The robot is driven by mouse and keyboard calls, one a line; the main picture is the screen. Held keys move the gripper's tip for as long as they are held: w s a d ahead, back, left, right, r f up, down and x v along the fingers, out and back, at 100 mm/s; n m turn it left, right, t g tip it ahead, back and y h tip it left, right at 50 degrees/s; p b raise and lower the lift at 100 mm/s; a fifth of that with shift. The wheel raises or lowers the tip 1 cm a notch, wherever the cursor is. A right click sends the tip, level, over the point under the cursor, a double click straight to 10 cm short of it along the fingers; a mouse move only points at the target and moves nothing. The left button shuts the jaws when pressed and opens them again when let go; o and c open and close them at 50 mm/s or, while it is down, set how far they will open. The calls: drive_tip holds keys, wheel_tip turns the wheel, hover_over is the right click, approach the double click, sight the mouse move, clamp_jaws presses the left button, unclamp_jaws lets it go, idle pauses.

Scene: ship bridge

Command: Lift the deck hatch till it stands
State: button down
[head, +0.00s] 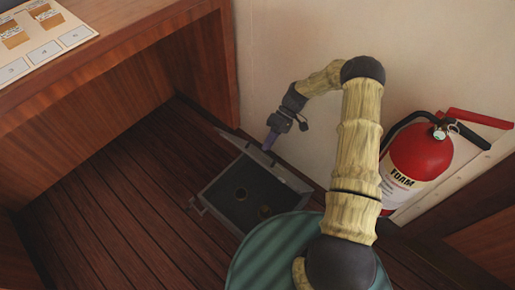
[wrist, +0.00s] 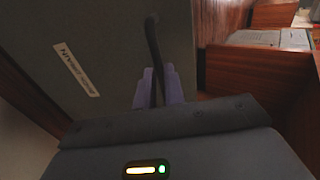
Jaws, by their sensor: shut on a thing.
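The deck hatch (head: 292,177) is raised steeply at the far side of its opening, close to the pale wall. From the head view I see it nearly edge-on and cannot tell its exact angle. Its grey face (wrist: 110,35) with a white label fills much of the wrist view. My gripper (head: 271,140) is at the hatch's upper edge. In the wrist view its purple fingers (wrist: 159,88) are shut on the dark bar handle (wrist: 152,45) of the hatch. The framed opening (head: 225,190) below is uncovered, with a dark recess and round fittings inside.
A red foam extinguisher (head: 420,155) hangs on the wall at right, beside my arm. A wooden console (head: 110,50) stands at left. The pale wall (head: 290,45) is close behind the hatch. Bare dark plank floor (head: 120,215) lies left of the opening.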

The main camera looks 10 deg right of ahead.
drive_tip(key=shift+w+d+f, duration=0.4)
drive_tip(key=shift+d+f, duration=0.1)
drive_tip(key=shift+d, duration=0.25)
drive_tip(key=c, duration=1.5)
unclamp_jaws()
drive_tip(key=shift+f, duration=0.2)
drive_tip(key=shift+a+r, duration=0.1)
drive_tip(key=shift+r, duration=0.15)
wheel_tip(320, 180, up, 10)
drive_tip(key=p, duration=0.3)
drive_tip(key=shift+a+p, duration=0.2)
drive_tip(key=shift+p, duration=0.1)
